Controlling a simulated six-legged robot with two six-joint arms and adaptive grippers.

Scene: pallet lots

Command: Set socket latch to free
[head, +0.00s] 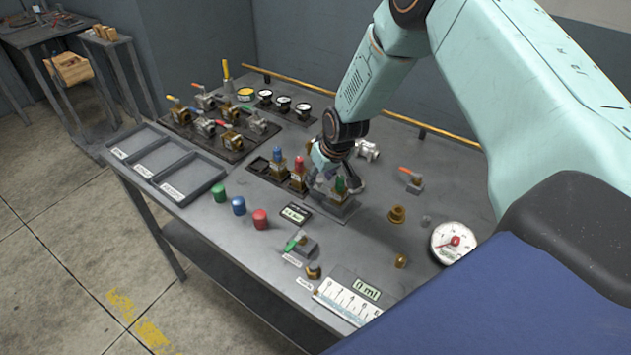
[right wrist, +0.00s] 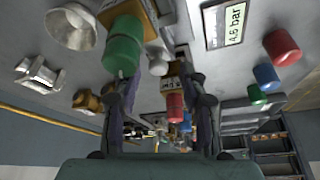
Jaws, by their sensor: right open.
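My right gripper (head: 338,180) is open and low over the bench, at a fitting with a green cap (head: 341,186) standing in a socket block at the right end of a row. In the right wrist view, my open fingers (right wrist: 164,108) show with the green cap (right wrist: 123,48) by the left finger and a red cap (right wrist: 174,107) farther off between them. Contact cannot be told. The socket latch cannot be picked out for sure; my fingers hide part of the block. A green lever (head: 296,242) sits on a small grey block nearer the bench's front. My left gripper is not in view.
Red-capped (head: 298,172) and blue-capped (head: 277,158) fittings stand just left of my gripper. Loose green, blue and red caps, a round gauge (head: 453,242), an orange lever (head: 410,175) and a valve rack stand around. A tray (head: 205,185) is at left.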

